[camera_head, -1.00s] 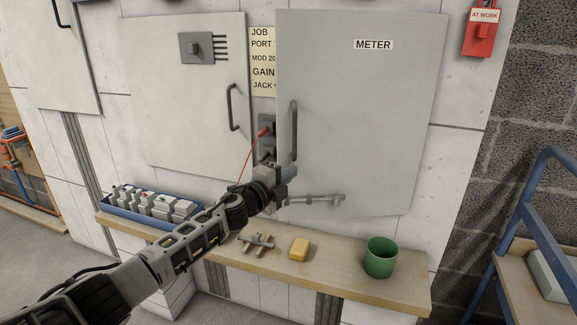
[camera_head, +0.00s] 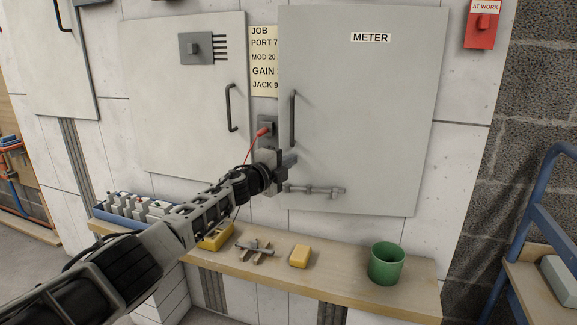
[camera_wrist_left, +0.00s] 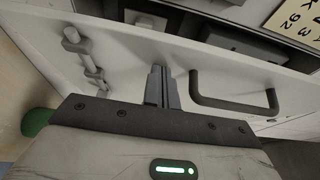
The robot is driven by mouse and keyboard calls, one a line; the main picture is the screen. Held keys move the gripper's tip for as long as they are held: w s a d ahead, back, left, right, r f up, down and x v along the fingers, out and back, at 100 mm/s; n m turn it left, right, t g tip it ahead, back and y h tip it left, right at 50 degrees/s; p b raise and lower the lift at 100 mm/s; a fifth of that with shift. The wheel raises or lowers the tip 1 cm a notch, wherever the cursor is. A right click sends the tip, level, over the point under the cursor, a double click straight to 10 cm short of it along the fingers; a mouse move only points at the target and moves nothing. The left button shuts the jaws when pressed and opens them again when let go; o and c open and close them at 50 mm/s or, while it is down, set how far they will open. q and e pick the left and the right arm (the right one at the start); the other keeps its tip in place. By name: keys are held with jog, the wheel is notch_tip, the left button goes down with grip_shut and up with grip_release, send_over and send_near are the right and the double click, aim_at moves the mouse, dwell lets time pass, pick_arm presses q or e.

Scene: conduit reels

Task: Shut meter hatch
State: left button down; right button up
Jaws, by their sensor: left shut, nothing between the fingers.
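The meter hatch (camera_head: 370,110) is a large grey door labelled METER, with a dark bar handle (camera_head: 292,118) near its left edge and a bolt (camera_head: 315,190) low on its face. Its left edge stands out over the wall note, so it looks slightly ajar. The handle (camera_wrist_left: 235,105) and bolt (camera_wrist_left: 85,55) also show in the left wrist view. My left gripper (camera_head: 288,160) is shut and empty, at the hatch's lower left between handle and bolt. Its fingertips (camera_wrist_left: 160,75) are at the door face; I cannot tell whether they touch. My right gripper is out of view.
A switch with a red lever (camera_head: 263,132) is beside the hatch. A blue frame (camera_head: 530,220) stands right.

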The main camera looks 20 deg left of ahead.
pick_arm(q)
jog(key=d+p+v, duration=0.1)
jog(key=p+v, duration=0.7)
jog(key=shift+s+d+p, duration=0.3)
jog(key=shift+s+p, duration=0.05)
jog(key=shift+s, duration=0.25)
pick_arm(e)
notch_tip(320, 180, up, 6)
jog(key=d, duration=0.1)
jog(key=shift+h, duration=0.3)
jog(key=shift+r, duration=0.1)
